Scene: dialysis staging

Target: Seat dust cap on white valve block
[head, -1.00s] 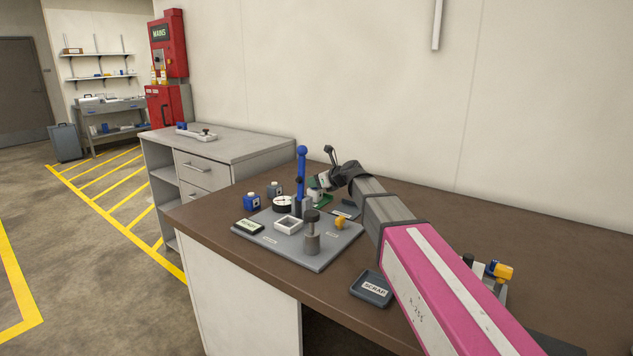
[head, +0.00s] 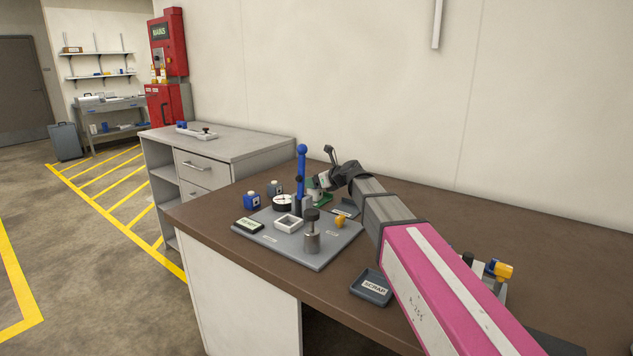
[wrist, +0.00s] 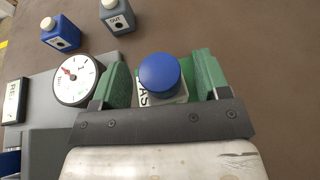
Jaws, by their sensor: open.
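In the wrist view, a round blue cap (wrist: 160,73) sits over a small white block (wrist: 172,98), which fits the white valve block. Its label is partly covered, with "AS" showing. The cap looks level from above, but I cannot tell how far down it sits. My gripper (wrist: 162,80) is open, with one green finger on each side of the cap and block and slim gaps beside them. In the head view, my gripper (head: 319,190) is low at the back of the grey plate, and the cap is hard to make out there.
A tall blue lever (head: 302,170) stands close left of my gripper. A gauge (wrist: 78,78), a blue bottle (wrist: 60,32) and a grey bottle (wrist: 117,17) are nearby. The grey plate (head: 275,248) also carries a grey post (head: 311,240) and yellow knob (head: 340,222). A scrap tray (head: 371,287) lies in front.

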